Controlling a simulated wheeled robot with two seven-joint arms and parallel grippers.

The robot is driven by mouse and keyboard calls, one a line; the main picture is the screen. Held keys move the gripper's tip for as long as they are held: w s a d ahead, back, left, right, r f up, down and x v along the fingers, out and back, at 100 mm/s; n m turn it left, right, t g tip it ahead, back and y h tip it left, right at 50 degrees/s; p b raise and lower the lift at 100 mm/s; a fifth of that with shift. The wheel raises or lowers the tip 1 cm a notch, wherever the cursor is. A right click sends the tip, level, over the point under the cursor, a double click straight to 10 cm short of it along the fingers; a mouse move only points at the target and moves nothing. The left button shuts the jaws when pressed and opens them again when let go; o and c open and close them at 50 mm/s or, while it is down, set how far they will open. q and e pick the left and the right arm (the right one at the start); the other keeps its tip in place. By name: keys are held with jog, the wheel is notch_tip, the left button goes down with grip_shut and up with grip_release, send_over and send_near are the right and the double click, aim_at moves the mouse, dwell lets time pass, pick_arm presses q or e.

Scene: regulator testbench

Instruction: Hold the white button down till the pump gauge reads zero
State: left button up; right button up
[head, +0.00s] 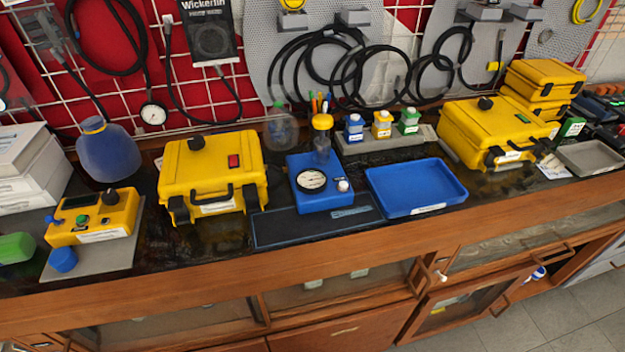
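The blue pump (321,199) stands on a dark mat on the bench, near the middle of the head view. Its round pump gauge (311,180) has a white face and a dark rim; the needle is too small to read. The white button (343,186) sits on the pump's top, to the right of the gauge. Nothing touches the button. Neither of my grippers is in view.
A blue tray (440,206) lies right of the pump. A yellow case (212,170) stands left and another yellow case (490,132) right. Small colored bottles (382,124) stand behind. The dark mat (277,231) has bare room in front; the wooden bench edge (330,246) is clear.

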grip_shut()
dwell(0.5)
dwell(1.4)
